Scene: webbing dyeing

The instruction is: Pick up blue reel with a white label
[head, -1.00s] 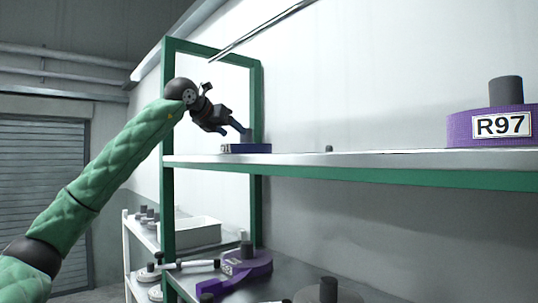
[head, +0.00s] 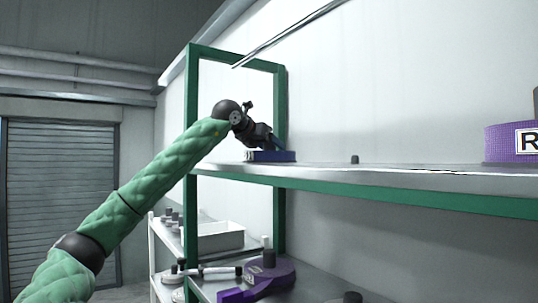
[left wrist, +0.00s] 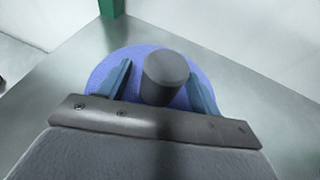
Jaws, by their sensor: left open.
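The blue reel (head: 270,156) lies flat on the upper shelf near its far left end; a pale label patch shows at its left side in the head view. In the left wrist view the blue reel (left wrist: 104,72) has a dark grey upright hub (left wrist: 166,78) at its middle. My left gripper (left wrist: 163,85) is open, with one blue-grey finger on each side of the hub; I cannot tell if they touch it. In the head view my left gripper (head: 277,143) is right over the reel. My right gripper is not in view.
The upper shelf (head: 400,178) has a green frame (head: 190,120) at its left end. A purple reel labelled R (head: 505,143) stands at the right, and a small dark peg (head: 354,159) between. Below are a purple reel (head: 268,275) and a pale bin (head: 220,236).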

